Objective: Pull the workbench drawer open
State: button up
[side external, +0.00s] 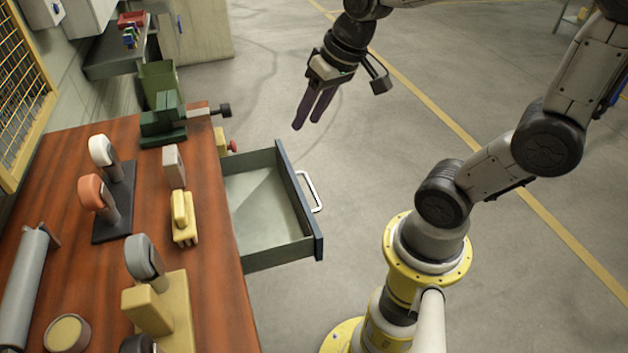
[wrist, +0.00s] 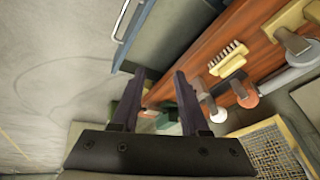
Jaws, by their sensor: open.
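The workbench drawer (side external: 268,205) is pulled well out from the side of the wooden workbench (side external: 190,220), and its inside looks empty. Its dark front carries a pale bar handle (side external: 313,192). My gripper (side external: 312,112) hangs above and beyond the far end of the drawer, apart from the handle, with nothing between its fingers. In the wrist view, its two dark fingers (wrist: 160,75) are spread, and the handle (wrist: 122,20) and drawer front show at the upper left, ahead of the fingertips.
A green vise (side external: 165,120) sits at the bench's far end. Hooks on a dark stand (side external: 116,215), a yellow brush (side external: 184,218), a yellow block stand (side external: 170,310) and a grey roll (side external: 22,285) lie on the bench. The floor right of the drawer is clear up to my base.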

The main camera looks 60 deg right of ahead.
jog(key=w+d+f+m+g, duration=0.2)
jog(key=w+d+f+m, duration=0.1)
jog(key=d+f, duration=0.25)
jog(key=m+g+y, duration=0.1)
jog(key=m, duration=0.1)
send_near(312, 187)
jog(key=f, duration=0.5)
jog(key=w+a+f, duration=0.1)
jog(key=f, duration=0.1)
jog(key=shift+a+f, duration=0.1)
jog(key=shift+f, duration=0.2)
grip_shut()
dwell(0.7)
